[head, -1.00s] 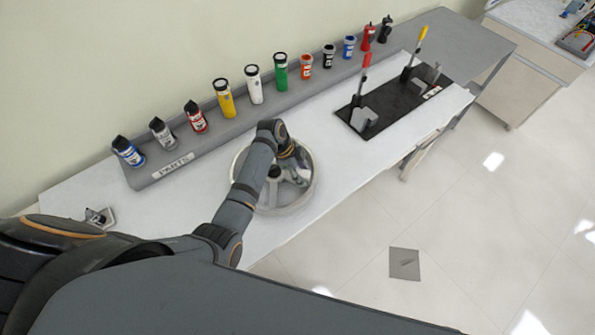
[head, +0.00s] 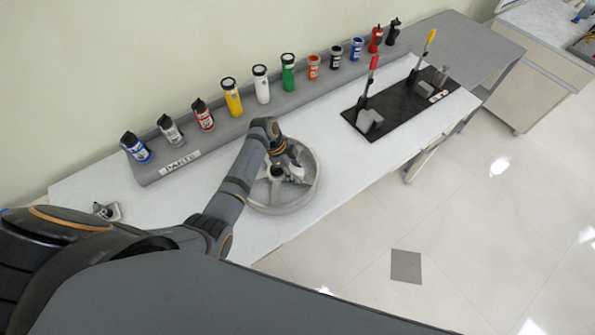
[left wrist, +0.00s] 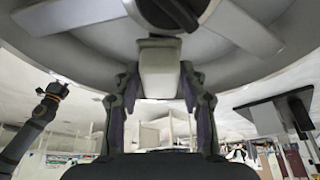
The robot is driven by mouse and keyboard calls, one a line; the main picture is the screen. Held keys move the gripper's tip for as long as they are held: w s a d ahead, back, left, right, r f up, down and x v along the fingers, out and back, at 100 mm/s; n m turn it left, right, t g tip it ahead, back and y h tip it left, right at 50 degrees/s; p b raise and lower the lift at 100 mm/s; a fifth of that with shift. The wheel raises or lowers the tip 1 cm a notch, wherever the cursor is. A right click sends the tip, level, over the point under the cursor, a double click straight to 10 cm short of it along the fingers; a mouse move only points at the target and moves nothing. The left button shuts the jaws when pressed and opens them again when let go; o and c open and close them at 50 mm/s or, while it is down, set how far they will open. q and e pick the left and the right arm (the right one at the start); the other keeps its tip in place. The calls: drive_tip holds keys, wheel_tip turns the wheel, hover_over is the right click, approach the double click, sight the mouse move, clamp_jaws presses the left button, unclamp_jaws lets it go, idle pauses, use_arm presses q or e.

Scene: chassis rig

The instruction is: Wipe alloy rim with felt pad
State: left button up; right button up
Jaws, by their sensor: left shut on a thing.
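The alloy rim (head: 309,191) is a round grey-silver wheel with spokes, lying flat on the white bench in the head view. Its pale curved wall and spokes fill the top of the left wrist view (left wrist: 80,15). My left gripper (head: 291,163) is over the rim, inside its outline. In the left wrist view my left gripper (left wrist: 160,88) is shut on a small pale block, apparently the felt pad (left wrist: 160,72). The pad is right up against the rim; I cannot tell whether they touch. A dark arm link at the left wrist view's left edge shows no clear fingers.
A grey parts shelf (head: 160,178) with several bottles and cans runs along the back of the bench. A black plate (head: 405,105) with red and yellow levers stands to the right. A small metal part (head: 107,211) lies at the left. Bench between rim and plate is clear.

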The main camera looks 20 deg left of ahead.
sight(298, 170)
use_arm(q)
wheel_tip(298, 170, up, 3)
drive_tip(key=p, duration=0.3)
drive_tip(key=shift+w+a+r, duration=0.1)
drive_tip(key=shift+a+r, duration=0.05)
drive_tip(key=shift+r, duration=1.3)
drive_tip(key=shift+r, duration=1.5)
